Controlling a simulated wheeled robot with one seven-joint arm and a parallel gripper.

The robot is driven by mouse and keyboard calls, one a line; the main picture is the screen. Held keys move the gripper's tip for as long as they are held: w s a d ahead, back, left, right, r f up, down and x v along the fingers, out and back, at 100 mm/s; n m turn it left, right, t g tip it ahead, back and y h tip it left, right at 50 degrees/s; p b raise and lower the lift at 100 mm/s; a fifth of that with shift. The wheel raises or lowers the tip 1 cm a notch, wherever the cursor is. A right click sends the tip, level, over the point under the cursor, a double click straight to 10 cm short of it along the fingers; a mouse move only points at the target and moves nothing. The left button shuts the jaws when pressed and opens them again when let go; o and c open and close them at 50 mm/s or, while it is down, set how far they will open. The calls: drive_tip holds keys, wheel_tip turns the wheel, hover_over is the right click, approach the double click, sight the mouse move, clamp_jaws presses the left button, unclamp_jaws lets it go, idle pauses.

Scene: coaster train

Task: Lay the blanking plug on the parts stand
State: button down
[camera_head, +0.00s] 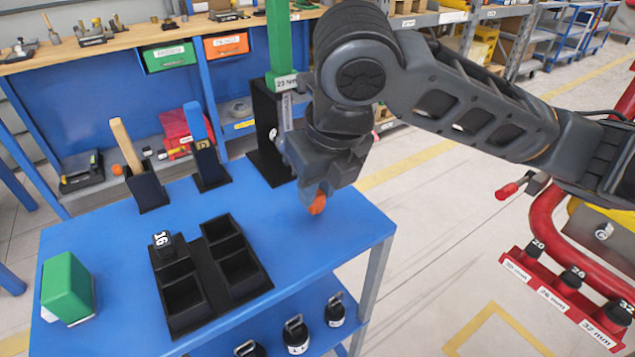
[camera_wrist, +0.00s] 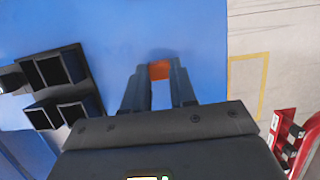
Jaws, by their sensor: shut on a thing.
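My gripper (camera_head: 314,200) points down over the right part of a blue-topped stand, which looks like the parts stand (camera_head: 330,245). It is shut on a small orange piece, apparently the blanking plug (camera_head: 318,204). In the wrist view the orange plug (camera_wrist: 160,70) sits between the two fingertips (camera_wrist: 159,86), with the blue top (camera_wrist: 150,30) behind it. The gap between plug and top is hard to judge. The fingers hide part of the plug.
A black compartment tray (camera_head: 215,290) holds a socket marked 16 (camera_head: 162,243). A green block (camera_head: 68,288) stands at the left. Black holders (camera_head: 148,188) and a tall black post with a green tool (camera_head: 281,45) line the back. The top around my gripper is clear. A red rack (camera_head: 565,290) is at right.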

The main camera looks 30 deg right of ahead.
drive_tip(key=shift+f+b, duration=0.35)
drive_tip(key=shift+f, duration=0.05)
idle(0.5)
drive_tip(key=c, duration=0.8)
unclamp_jaws()
drive_tip(key=shift+p+v, duration=0.55)
drive_tip(key=shift+v, duration=3.35)
